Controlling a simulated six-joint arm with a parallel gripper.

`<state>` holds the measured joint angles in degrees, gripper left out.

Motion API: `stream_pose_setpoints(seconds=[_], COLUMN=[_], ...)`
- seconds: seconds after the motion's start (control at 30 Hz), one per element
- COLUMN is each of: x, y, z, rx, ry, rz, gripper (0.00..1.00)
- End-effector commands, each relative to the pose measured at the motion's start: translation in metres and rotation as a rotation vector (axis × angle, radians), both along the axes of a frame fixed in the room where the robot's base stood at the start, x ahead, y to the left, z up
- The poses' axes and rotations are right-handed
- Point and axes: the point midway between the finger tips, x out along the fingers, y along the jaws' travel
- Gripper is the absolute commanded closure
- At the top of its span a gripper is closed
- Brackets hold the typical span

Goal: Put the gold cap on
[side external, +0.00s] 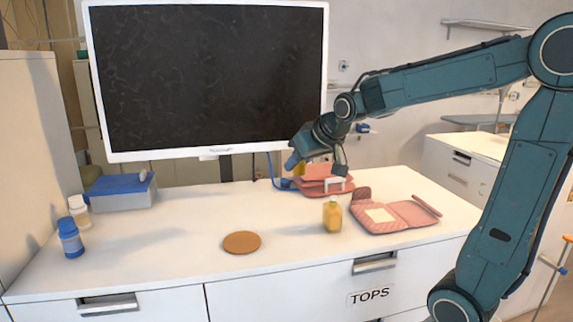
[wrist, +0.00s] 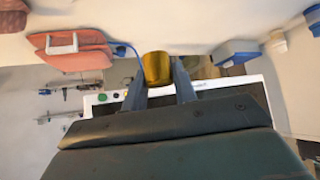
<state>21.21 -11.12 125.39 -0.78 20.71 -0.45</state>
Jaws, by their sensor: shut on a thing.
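My gripper (side external: 300,163) is raised above the back of the white chest top, in front of the monitor's lower right corner. It is shut on the gold cap (wrist: 157,68), which sits between the two fingers in the wrist view; in the side view, only a bit of gold shows by the fingers. A small yellow bottle (side external: 332,216) stands upright on the chest top, nearer the front and a little right of my gripper, apart from it. The bottle is not clearly seen in the wrist view.
A round brown coaster (side external: 242,242) lies left of the bottle. An open pink case (side external: 400,216) lies to its right, and stacked pink cases (side external: 322,181) lie behind it. A blue-lidded box (side external: 122,191) and a blue bottle (side external: 70,239) stand at left. The monitor (side external: 205,80) stands behind.

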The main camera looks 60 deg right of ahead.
Motion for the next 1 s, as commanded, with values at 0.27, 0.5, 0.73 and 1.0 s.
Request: stream_pose_setpoints(seconds=[0.27,0.5,0.73,1.0], x=[-0.023,-0.047,-0.064,-0.067], y=[-0.024,-0.044,-0.055,-0.057], z=[-0.008,-0.008,-0.006,-0.005], rx=[-0.001,-0.001,0.0,0.0], ry=[-0.001,-0.002,-0.002,-0.002], rz=[-0.269,-0.498,-0.626,-0.651], gripper=[0.96,0.96,0.96,0.96])
